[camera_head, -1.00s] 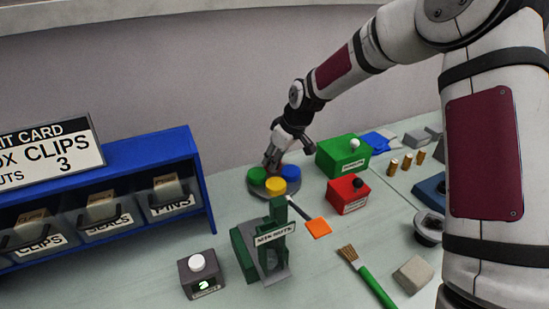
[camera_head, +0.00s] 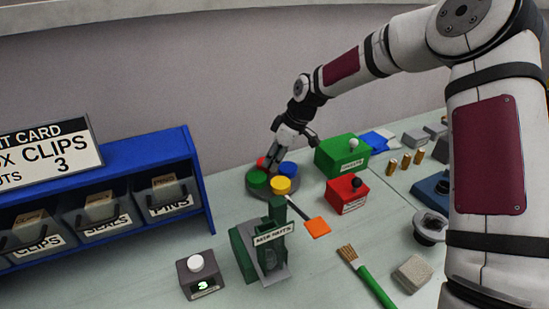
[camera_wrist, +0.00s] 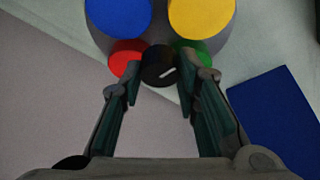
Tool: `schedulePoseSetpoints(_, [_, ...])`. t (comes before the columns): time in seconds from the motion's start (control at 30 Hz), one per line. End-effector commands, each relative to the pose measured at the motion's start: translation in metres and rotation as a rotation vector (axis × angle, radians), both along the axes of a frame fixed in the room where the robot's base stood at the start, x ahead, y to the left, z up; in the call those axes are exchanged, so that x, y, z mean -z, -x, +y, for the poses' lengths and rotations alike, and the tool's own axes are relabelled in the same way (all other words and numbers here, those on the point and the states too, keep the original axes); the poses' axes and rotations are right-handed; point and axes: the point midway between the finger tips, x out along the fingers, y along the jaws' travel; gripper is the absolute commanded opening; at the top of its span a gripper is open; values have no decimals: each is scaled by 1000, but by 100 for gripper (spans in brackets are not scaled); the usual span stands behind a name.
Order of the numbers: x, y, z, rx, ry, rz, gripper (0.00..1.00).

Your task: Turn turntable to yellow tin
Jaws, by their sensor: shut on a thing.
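The round grey turntable (camera_head: 262,195) stands on the bench near the wall. It carries a yellow tin (camera_head: 281,186) at the front right, a green tin (camera_head: 257,180) at the front left, a blue tin (camera_head: 287,169) at the back right and a red tin (camera_head: 262,162) at the back left. In the wrist view my gripper (camera_wrist: 160,78) is shut on a black knob (camera_wrist: 158,62) with a white line, between the red tin (camera_wrist: 126,52) and green tin (camera_wrist: 192,46). The yellow tin (camera_wrist: 202,15) and blue tin (camera_wrist: 118,15) are farther from the fingers.
A green box (camera_head: 342,155) and a red box (camera_head: 347,195) stand right of the turntable. A green fixture (camera_head: 262,248), an orange-bladed tool (camera_head: 318,227) and a button box (camera_head: 198,268) are in front. A blue bin rack (camera_head: 190,170) stands left.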

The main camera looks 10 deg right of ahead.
Motion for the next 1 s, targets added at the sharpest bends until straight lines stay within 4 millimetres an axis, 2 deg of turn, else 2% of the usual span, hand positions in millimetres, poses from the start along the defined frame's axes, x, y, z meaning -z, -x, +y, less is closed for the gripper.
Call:
schedulePoseSetpoints(0.1, [1,0,-1,1,1,2,0])
schedulePoseSetpoints(0.13, [1,0,-1,1,1,2,34])
schedulePoseSetpoints(0.2, [1,0,-1,1,1,2,50])
schedulePoseSetpoints(0.5, [0,0,-1,2,1,1,50])
schedulePoseSetpoints(0.63, [-7,1,-3,4,0,-1,50])
schedulePoseSetpoints(0.77, [-26,4,-11,5,1,-2,50])
schedulePoseSetpoints(1.0, [-71,12,-28,4,2,-2,50])
